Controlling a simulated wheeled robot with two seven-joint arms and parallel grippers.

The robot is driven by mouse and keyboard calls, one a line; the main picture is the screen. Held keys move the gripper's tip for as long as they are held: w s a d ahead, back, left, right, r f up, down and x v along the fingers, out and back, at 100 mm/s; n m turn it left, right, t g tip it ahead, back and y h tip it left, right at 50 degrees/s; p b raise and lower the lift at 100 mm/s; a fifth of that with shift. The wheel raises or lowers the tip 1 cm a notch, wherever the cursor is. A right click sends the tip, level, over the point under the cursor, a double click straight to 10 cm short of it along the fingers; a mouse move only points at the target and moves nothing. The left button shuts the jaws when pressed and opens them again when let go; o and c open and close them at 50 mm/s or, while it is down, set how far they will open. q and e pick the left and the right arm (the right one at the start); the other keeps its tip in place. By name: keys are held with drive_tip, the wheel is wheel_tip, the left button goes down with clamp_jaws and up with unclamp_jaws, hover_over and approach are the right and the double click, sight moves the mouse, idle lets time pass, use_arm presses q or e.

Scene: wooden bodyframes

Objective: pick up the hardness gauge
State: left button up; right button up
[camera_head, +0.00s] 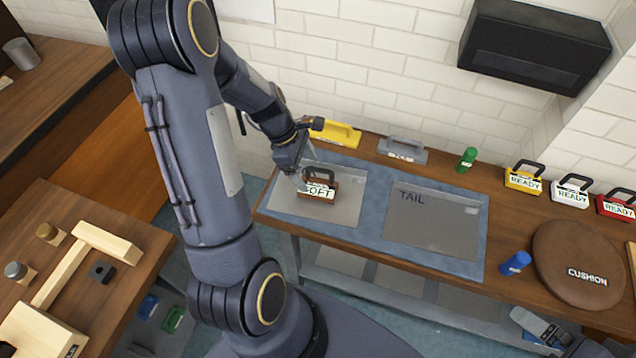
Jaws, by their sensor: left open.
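A brown block with a dark handle and a white label ending in "OFT" (318,193) stands on the left grey panel of the blue mat. It appears to be the hardness gauge, but no label names it so. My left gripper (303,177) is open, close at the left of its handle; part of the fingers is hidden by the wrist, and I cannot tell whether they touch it. A piece of my right arm or gripper (540,328) shows at the lower right edge; its fingers cannot be made out.
The blue mat (375,191) also has a panel marked TAIL (432,222). Behind are a yellow tool (336,134) and a grey tool (402,152). A green cylinder (467,159), several READY blocks (523,181), a blue cylinder (515,263) and a round cushion (580,262) stand right.

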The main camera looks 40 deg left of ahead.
sight(317, 186)
use_arm(q)
drive_tip(key=x, duration=0.7)
drive_tip(key=shift+s+d+p, duration=0.1)
drive_tip(key=shift+s+p, duration=0.1)
drive_tip(key=shift+p, duration=0.2)
drive_tip(key=c, duration=1.2)
drive_tip(key=shift+r, duration=0.15)
